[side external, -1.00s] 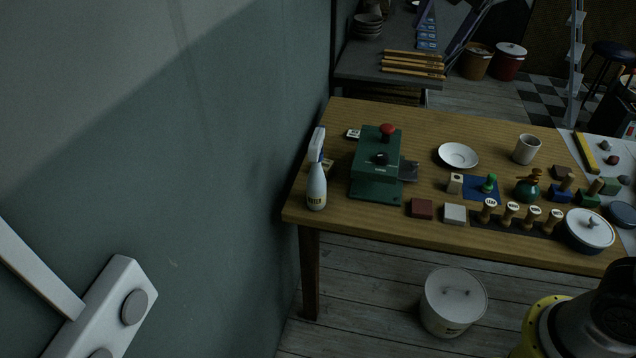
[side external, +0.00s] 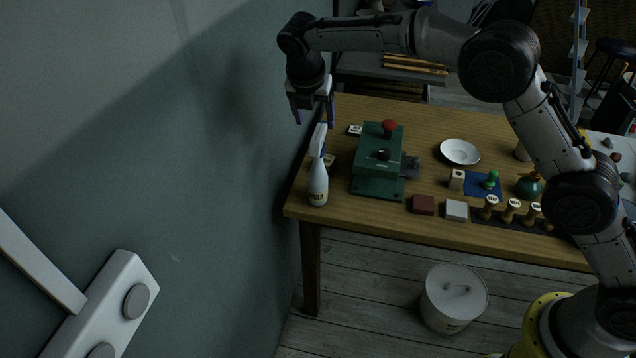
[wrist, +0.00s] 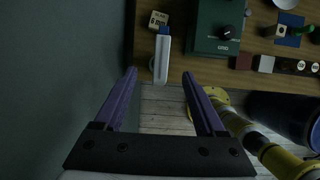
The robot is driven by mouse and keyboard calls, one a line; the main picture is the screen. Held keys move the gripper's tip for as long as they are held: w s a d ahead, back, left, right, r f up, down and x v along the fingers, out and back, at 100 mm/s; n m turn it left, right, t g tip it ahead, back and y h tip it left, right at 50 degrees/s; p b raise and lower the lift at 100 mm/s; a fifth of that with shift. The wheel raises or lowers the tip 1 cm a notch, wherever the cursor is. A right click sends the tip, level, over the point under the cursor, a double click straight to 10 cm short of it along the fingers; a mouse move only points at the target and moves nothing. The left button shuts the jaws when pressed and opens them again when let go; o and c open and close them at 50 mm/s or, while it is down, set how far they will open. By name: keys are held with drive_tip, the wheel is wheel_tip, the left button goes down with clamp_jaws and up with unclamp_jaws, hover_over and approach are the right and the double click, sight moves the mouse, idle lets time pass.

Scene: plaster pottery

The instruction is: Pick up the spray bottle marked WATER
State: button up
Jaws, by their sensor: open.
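The white spray bottle (side external: 318,187) marked WATER stands upright near the left front corner of the wooden table, close to the wall. It also shows from above in the wrist view (wrist: 161,62), with a blue part at its top. My gripper (side external: 313,118) is open and empty, pointing down above the bottle's head in the side view. In the wrist view my purple fingers (wrist: 161,75) are spread apart, with the bottle seen beyond the gap between their tips. How far the fingertips are from the bottle is hard to tell.
The wall (side external: 230,200) is close on the left. A red block (side external: 423,205), white block (side external: 456,211) and several stamps are farther right.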

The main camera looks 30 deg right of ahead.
sight(318, 133)
drive_tip(key=x, duration=0.5)
drive_tip(key=shift+d+f, duration=0.1)
drive_tip(key=shift+f, duration=0.15)
drive_tip(key=shift+x, duration=2.6)
drive_tip(key=shift+s+f, duration=0.1)
drive_tip(key=shift+s, duration=0.1)
clamp_jaws()
